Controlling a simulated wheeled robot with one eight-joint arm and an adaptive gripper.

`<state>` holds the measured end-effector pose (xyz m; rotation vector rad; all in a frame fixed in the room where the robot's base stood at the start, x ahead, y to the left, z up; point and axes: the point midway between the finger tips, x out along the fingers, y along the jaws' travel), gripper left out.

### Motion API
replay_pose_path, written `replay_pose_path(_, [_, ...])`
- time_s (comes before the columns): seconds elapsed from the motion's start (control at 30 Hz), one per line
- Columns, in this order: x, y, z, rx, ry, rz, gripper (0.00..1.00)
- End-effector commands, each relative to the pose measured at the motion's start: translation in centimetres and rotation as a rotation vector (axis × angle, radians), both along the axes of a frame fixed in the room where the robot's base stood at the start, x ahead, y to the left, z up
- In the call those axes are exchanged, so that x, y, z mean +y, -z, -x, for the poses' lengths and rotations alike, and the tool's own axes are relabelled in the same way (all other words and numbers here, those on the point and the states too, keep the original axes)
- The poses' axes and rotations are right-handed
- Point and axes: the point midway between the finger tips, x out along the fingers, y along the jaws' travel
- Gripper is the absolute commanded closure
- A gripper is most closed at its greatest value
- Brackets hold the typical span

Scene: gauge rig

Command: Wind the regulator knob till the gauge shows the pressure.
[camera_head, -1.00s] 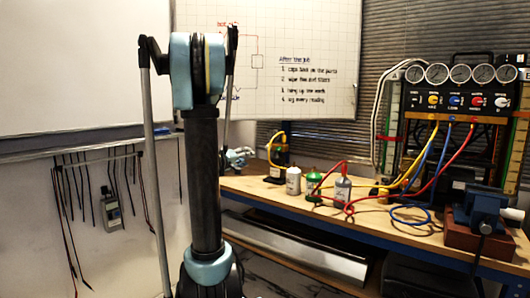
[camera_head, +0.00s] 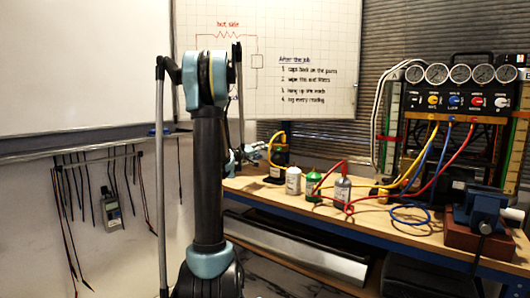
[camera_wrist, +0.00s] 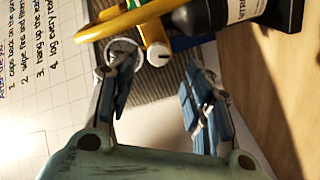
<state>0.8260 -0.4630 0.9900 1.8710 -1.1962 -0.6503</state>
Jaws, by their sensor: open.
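The regulator with a yellow body and hose (camera_head: 280,139) sits on a dark cylinder (camera_head: 277,172) at the bench's left end. In the wrist view, a white round knob (camera_wrist: 158,54) faces me below the yellow hose (camera_wrist: 118,18). A dark cylinder with white lettering (camera_wrist: 225,14) lies at top right. A round, pale-rimmed part (camera_wrist: 122,50), possibly the gauge, is partly hidden by my left finger; no reading shows. My gripper (camera_wrist: 162,78) is open, with the knob ahead of and between its fingers, apart from them. In the head view, my gripper (camera_head: 249,154) is just left of the regulator.
Several small bottles, including a white one (camera_head: 293,181) and a green-topped one (camera_head: 312,183), stand right of the cylinder. A gauge panel (camera_head: 460,100) with coloured hoses and a vise (camera_head: 482,210) are farther right. A whiteboard (camera_head: 275,55) is behind.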

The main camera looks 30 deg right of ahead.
Motion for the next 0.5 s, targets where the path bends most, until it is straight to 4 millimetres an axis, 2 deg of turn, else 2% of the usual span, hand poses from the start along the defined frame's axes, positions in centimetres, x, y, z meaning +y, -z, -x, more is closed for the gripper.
replay_pose_path(0.2, [-3.3, 0.0, -1.5, 0.000, 0.001, 0.000, 0.54])
replay_pose_path(0.5, [-5.4, 0.0, -2.5, 0.000, 0.000, 0.000, 0.54])
